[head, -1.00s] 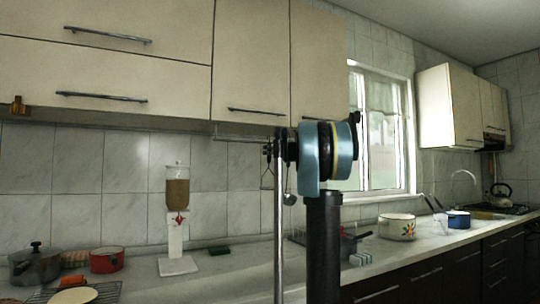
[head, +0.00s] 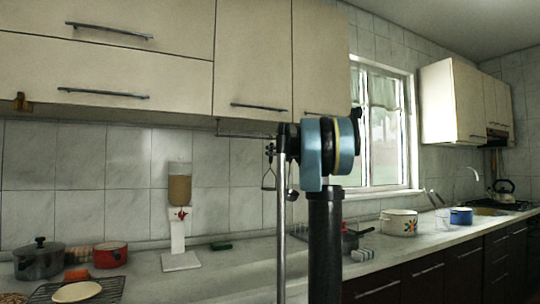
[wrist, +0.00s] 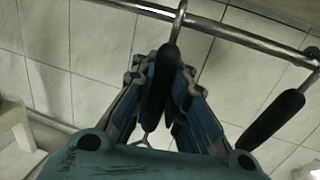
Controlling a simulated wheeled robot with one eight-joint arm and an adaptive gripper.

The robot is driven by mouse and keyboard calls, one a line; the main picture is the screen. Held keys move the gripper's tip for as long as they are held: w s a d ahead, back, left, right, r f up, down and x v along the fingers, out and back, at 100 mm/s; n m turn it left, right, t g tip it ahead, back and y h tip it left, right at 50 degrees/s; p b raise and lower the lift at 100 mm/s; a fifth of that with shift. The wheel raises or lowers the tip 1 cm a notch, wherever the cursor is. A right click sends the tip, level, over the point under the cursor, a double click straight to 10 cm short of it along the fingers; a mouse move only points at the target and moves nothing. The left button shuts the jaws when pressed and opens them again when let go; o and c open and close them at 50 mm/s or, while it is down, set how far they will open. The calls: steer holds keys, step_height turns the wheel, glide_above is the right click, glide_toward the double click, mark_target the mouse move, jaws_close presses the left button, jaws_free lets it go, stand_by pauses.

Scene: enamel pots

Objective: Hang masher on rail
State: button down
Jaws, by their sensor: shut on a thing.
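My gripper (wrist: 162,82) is shut on the black handle of the masher (wrist: 160,88) in the wrist view. The handle hangs between the two blue fingers, and its metal hook is at the rail (wrist: 240,38), seeming to lie over the bar. Part of the masher's wire end shows below the fingers. In the head view a wire-ended utensil that looks like the masher (head: 269,180) hangs below the rail (head: 240,136), left of my arm. My gripper is hidden behind my arm there.
A second black-handled utensil (wrist: 270,120) hangs from the rail to the right in the wrist view. A dispenser (head: 180,190), a red pot (head: 110,256) and a grey lidded pot (head: 39,262) stand on the counter. Cabinets (head: 253,60) overhang the rail.

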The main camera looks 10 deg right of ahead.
steer(key=c, duration=1.5)
jaws_free()
